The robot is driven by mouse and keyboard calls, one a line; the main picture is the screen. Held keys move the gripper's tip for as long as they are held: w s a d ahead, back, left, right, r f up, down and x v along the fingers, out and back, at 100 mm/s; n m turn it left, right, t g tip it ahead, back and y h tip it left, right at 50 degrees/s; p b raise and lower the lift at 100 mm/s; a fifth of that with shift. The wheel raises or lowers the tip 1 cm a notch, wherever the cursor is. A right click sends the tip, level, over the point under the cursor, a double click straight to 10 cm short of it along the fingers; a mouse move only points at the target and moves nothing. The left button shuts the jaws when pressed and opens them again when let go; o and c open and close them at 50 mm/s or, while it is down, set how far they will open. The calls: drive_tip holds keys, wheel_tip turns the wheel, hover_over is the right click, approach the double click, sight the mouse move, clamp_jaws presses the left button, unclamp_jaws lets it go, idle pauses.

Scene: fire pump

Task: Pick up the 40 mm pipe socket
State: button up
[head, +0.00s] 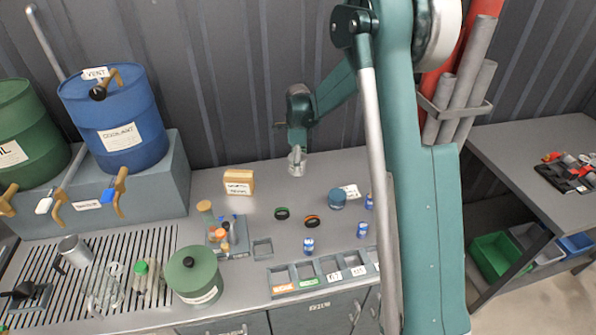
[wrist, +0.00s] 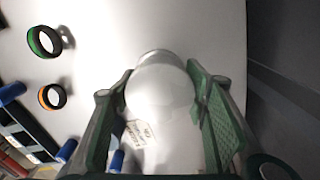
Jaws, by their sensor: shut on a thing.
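My gripper (head: 297,160) is up in the air over the back of the grey workbench. It is shut on a pale, glassy, rounded thing (wrist: 160,92), which fills the space between the two green fingers in the wrist view. I cannot tell whether this is the 40 mm pipe socket; no size mark shows on it. A black ring with green (head: 282,213) and a black ring with orange (head: 312,221) lie on the bench, apart from the gripper. The green ring (wrist: 44,41) and orange ring (wrist: 52,97) also show in the wrist view.
A round blue thing (head: 337,199) sits by a white label (head: 351,191). Small blue cylinders (head: 308,245) stand near a row of labelled bins (head: 305,272) at the front. A cardboard box (head: 239,182), a small-parts tray (head: 233,252) and a blue drum (head: 113,110) are left.

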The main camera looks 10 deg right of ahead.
drive_tip(key=shift+r, duration=1.65)
